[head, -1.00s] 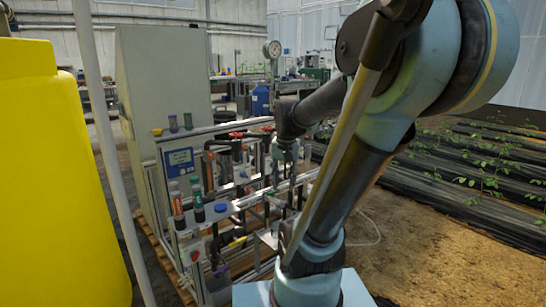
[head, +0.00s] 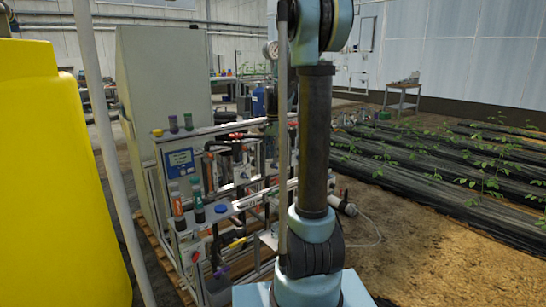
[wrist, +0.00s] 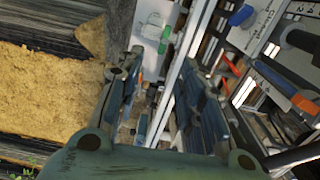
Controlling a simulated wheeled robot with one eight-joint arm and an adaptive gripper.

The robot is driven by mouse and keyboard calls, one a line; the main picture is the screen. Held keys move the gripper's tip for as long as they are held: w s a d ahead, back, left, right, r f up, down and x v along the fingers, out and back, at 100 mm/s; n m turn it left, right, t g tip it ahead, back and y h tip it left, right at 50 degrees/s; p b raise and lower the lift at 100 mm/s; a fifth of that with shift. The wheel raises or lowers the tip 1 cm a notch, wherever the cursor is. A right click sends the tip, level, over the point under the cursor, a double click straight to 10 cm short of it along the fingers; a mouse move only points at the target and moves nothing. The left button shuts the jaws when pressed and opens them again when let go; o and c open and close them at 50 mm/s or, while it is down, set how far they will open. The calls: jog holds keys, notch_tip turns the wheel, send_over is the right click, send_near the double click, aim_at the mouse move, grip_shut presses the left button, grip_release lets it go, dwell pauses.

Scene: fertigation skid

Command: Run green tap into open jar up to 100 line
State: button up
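My gripper (wrist: 158,70) is open in the wrist view, with its two dark fingers apart and nothing visible held between them. A small green handle (wrist: 165,37), which may be the green tap, shows beyond the fingertips beside a pale plate. An orange part lies just below it. I cannot make out the open jar or its 100 line in either view. In the head view my upright arm covers part of the skid, and I cannot make out the gripper there.
The skid frame (head: 215,132) carries pipes, coloured handles and capped bottles (head: 197,205). A yellow tank (head: 60,180) and a pale pole stand at left. Red handles (wrist: 231,64) and a blue handle (wrist: 241,15) are right of the gripper in the wrist view. Open sandy floor (head: 420,245) lies at right.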

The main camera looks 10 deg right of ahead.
jog(key=w, duration=0.2)
send_near(273, 194)
jog(key=f, duration=0.5)
jog(key=w+f, duration=0.1)
jog(key=f, duration=0.2)
jog(key=shift+d, duration=0.15)
grip_shut()
